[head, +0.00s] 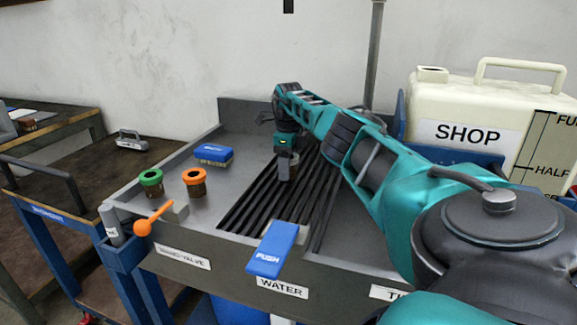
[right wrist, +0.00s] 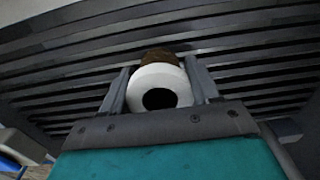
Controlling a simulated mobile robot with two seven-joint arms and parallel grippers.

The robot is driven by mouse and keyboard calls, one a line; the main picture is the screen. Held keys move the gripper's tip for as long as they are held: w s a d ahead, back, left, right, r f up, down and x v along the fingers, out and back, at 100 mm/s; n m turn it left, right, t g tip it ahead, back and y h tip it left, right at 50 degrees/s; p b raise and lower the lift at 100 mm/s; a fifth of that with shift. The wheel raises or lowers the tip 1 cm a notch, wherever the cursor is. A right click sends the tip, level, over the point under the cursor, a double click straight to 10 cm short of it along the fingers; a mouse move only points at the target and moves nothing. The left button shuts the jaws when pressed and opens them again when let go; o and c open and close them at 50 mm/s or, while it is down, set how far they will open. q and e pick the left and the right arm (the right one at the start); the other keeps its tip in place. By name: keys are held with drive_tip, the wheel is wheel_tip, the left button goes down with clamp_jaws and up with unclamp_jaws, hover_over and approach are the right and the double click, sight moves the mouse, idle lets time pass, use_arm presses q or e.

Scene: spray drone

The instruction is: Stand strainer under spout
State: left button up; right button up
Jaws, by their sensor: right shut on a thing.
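My right gripper (head: 288,167) points down over the dark slatted grate (head: 257,205) of the grey sink bench. In the right wrist view the gripper (right wrist: 158,90) is shut on the strainer (right wrist: 175,78), which has a white ring top with a dark hole and a brown body below. The slats lie behind it; I cannot tell whether it touches them. In the head view the fingers and wrist hide most of the strainer. I cannot make out a spout clearly; my right arm covers the back of the bench. My left gripper is not in view.
A green-rimmed cup (head: 151,182), an orange-rimmed cup (head: 195,181) and a blue brush (head: 214,154) stand left of the grate. A blue PUSH lever (head: 272,250) is at the front, above the WATER label. A cream SHOP can (head: 480,110) stands right.

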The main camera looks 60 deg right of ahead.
drive_tip(key=shift+f, duration=0.2)
drive_tip(key=o, duration=1)
drive_tip(key=shift+o, duration=0.2)
drive_tip(key=shift+r, duration=0.1)
wheel_tip(320, 180, up, 12)
drive_tip(key=p, duration=0.3)
drive_tip(key=shift+r, duration=0.15)
drive_tip(key=shift+a, duration=0.1)
